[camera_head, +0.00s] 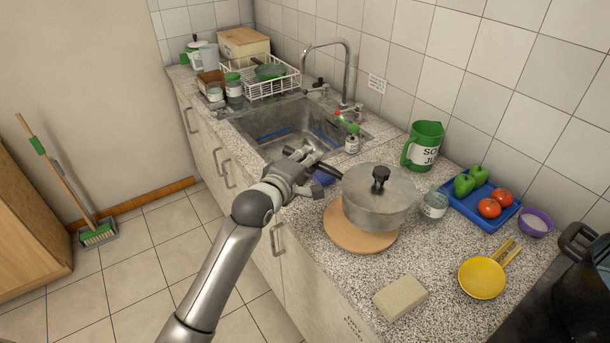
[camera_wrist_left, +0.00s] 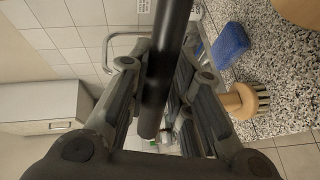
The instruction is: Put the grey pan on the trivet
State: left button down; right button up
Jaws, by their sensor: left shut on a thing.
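The grey pan (camera_head: 378,208) with its lid and black knob is upright over the round wooden trivet (camera_head: 352,240). The trivet's front and left rim show below the pan; the pan hides the rest. I cannot tell whether the pan's base touches the trivet or is slightly above it. My left gripper (camera_head: 312,168) is shut on the pan's black handle, to the left of the pan. In the left wrist view the handle (camera_wrist_left: 167,60) runs between the fingers of the left gripper (camera_wrist_left: 158,115). My right gripper is not in view.
The sink (camera_head: 290,128) lies behind the gripper. A glass jar (camera_head: 433,206) stands close to the pan's right. A blue tray (camera_head: 480,205) with vegetables, a green jug (camera_head: 423,146), a yellow pan (camera_head: 482,279) and a sponge-like block (camera_head: 400,297) are on the counter. A brush (camera_wrist_left: 240,100) shows in the wrist view.

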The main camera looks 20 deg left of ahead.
pick_arm(q)
jog(key=shift+w+a+f+p, duration=0.35)
jog(key=shift+w+f, duration=0.3)
jog(key=shift+f, duration=0.7)
jog(key=shift+w+a+f+p, duration=0.2)
jog(key=shift+w+a+f, duration=0.4)
jog(key=shift+f, duration=0.8)
jog(key=shift+w+a+f+p, duration=0.25)
jog(key=shift+w+f, duration=0.5)
jog(key=shift+f, duration=0.6)
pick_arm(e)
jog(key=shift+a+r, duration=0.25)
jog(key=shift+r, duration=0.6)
pick_arm(q)
jog(key=shift+f, duration=0.1)
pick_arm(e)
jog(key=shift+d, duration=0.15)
pick_arm(q)
jog(key=c, duration=1.7)
grip_release()
jog(key=shift+s+f, duration=0.1)
jog(key=shift+f, duration=0.2)
jog(key=o, duration=0.4)
jog(key=shift+r, duration=0.2)
